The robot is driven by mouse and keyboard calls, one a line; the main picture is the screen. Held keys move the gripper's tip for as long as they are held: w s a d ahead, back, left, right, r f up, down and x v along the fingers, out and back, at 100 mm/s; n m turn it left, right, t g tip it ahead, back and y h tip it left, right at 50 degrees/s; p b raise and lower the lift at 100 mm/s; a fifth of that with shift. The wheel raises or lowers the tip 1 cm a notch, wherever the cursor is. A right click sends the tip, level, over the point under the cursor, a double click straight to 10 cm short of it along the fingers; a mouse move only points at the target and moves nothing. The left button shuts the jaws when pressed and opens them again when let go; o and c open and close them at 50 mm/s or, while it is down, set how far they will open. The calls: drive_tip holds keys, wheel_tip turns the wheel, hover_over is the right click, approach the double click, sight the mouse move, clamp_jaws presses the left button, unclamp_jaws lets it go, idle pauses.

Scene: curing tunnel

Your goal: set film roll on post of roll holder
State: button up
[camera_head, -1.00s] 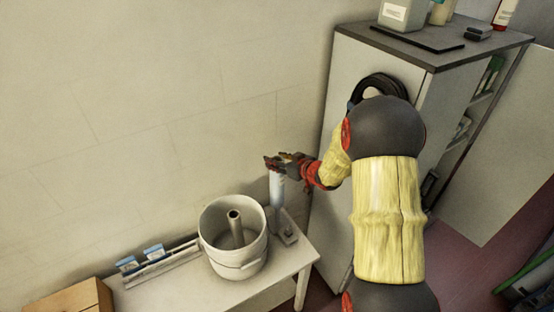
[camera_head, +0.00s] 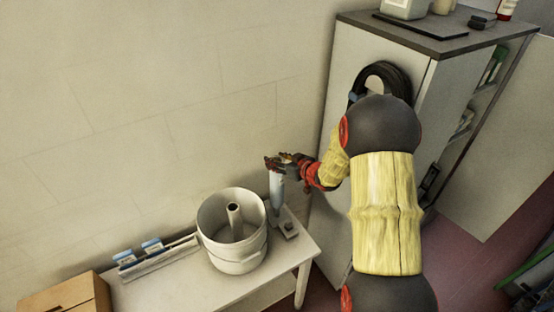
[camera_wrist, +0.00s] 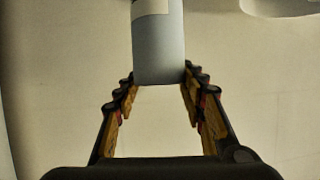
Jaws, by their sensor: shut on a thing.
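The film roll (camera_head: 276,187) is a pale blue-white upright cylinder in the head view. My gripper (camera_head: 280,163) is shut on its upper end. In the wrist view the roll (camera_wrist: 160,52) sits between the fingertips of my gripper (camera_wrist: 160,76), with a white label band on it. The roll holder (camera_head: 288,228) is a small grey base on the white table, right of the bucket. The roll is at or just above the holder. Its post is not visible, and I cannot tell whether the roll is around it.
A white bucket (camera_head: 209,232) with an upright grey tube (camera_head: 235,220) inside stands close left of the holder. A rack with blue-topped items (camera_head: 152,246) and a cardboard box (camera_head: 68,296) are farther left.

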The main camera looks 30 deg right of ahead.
sight(281, 180)
drive_tip(key=shift+f+b, duration=2.7)
drive_tip(key=shift+f, duration=1.5)
drive_tip(key=shift+f+b, duration=0.4)
drive_tip(key=shift+f, duration=0.25)
drive_tip(key=o, duration=1.2)
drive_tip(key=shift+c, duration=0.2)
drive_tip(key=o, duration=0.5)
drive_tip(key=shift+c, duration=0.2)
drive_tip(key=shift+f, duration=0.1)
